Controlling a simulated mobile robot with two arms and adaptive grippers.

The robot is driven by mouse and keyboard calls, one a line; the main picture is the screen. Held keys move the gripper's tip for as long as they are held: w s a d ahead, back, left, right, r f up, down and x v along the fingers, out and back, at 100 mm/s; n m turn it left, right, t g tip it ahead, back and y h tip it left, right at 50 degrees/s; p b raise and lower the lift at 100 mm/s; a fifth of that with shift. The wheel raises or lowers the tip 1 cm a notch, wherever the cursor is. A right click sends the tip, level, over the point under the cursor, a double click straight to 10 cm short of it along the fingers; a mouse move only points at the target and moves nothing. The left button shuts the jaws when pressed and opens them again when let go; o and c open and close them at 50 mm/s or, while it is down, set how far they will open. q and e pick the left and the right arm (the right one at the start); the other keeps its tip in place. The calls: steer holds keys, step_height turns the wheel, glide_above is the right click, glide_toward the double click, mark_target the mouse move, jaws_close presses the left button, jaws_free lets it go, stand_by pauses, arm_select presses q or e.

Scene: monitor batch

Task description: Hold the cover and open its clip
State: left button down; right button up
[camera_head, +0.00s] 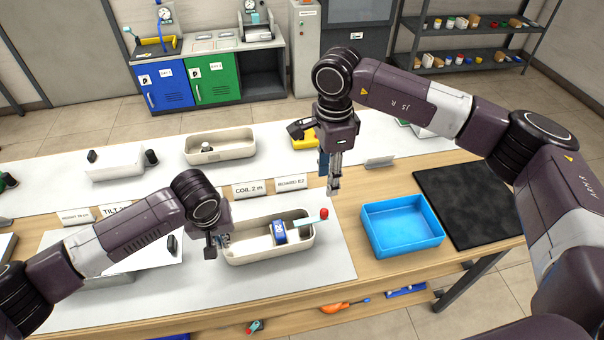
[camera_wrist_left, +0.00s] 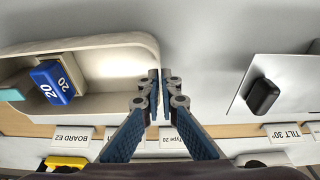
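I cannot make out for certain which thing is the cover or where its clip is. A cream tray (camera_head: 243,257) on the near white mat holds a blue block marked 20 (camera_head: 279,231), also in the left wrist view (camera_wrist_left: 52,83). A teal strip with a red knob (camera_head: 324,213) lies across the tray's right end. My left gripper (camera_head: 222,241) is at the tray's left end. Its fingertips (camera_wrist_left: 159,80) are close together over the rim; contact is unclear.
A blue bin (camera_head: 402,226) and a black mat (camera_head: 466,205) are to the right. Another cream tray (camera_head: 221,146) sits further back. Label cards (camera_head: 290,183) stand behind the near tray. A white plate with a black knob (camera_wrist_left: 262,95) lies left of it in the head view.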

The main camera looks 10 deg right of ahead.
arm_select(q)
steer(key=c, duration=2.1)
jaws_free()
steer(key=shift+r, duration=0.1)
steer(key=r, duration=0.4)
steer(key=s+r, duration=0.1)
steer(key=r, duration=0.2)
steer(key=s+r, duration=0.1)
steer(key=r, duration=0.3)
steer(key=shift+s+d+r, duration=0.1)
steer(key=shift+s+r, duration=0.1)
steer(key=shift+r, duration=0.1)
